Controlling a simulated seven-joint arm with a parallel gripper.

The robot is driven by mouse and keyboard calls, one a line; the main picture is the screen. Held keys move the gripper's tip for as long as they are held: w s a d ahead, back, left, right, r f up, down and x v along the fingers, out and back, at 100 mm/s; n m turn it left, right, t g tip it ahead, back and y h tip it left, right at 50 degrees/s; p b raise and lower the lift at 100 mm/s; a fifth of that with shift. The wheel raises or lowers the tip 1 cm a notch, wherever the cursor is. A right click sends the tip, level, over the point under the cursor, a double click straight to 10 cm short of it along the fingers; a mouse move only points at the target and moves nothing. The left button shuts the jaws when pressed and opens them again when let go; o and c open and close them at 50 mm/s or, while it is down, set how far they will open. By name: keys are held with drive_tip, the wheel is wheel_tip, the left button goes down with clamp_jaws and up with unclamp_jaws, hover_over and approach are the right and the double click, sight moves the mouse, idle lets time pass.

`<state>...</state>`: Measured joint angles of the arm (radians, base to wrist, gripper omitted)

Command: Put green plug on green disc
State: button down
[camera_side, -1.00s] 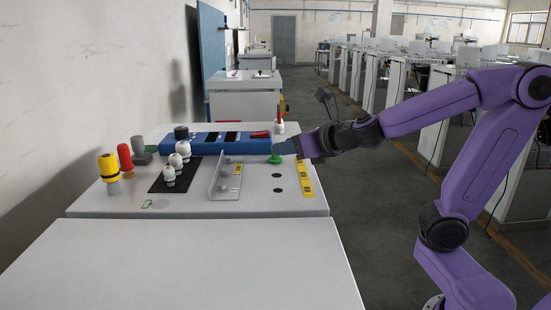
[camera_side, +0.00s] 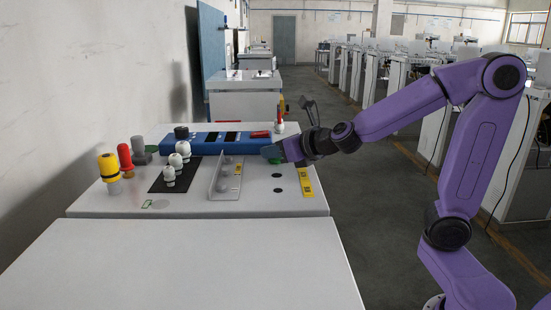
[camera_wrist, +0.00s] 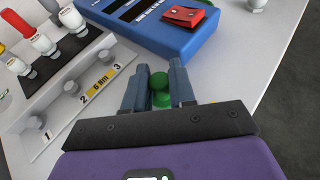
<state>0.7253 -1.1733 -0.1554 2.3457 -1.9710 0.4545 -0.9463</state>
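A green plug (camera_wrist: 161,88) stands near the right side of the grey bench top, in front of the blue box. In the side view it shows as a bit of green (camera_side: 274,161), mostly hidden by my fingers. My gripper (camera_wrist: 158,68) is low over the bench, its two fingers apart on either side of the green plug. The plug nearly fills the gap; contact is hard to judge. A small green-outlined mark (camera_side: 147,204) lies at the front left of the bench. I cannot make out a clear green disc.
A grey angled bracket (camera_side: 226,178) with numbered knobs stands left of my gripper. The blue box (camera_side: 207,141) with a red block (camera_side: 261,134) is behind. White plugs (camera_side: 168,176), a yellow one (camera_side: 108,166) and a red one (camera_side: 125,156) stand left. The front table (camera_side: 185,265) is clear.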

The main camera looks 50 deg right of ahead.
drive_tip(key=shift+r, duration=0.15)
drive_tip(key=shift+r, duration=0.75)
drive_tip(key=s+r, duration=1.1)
drive_tip(key=s, duration=0.3)
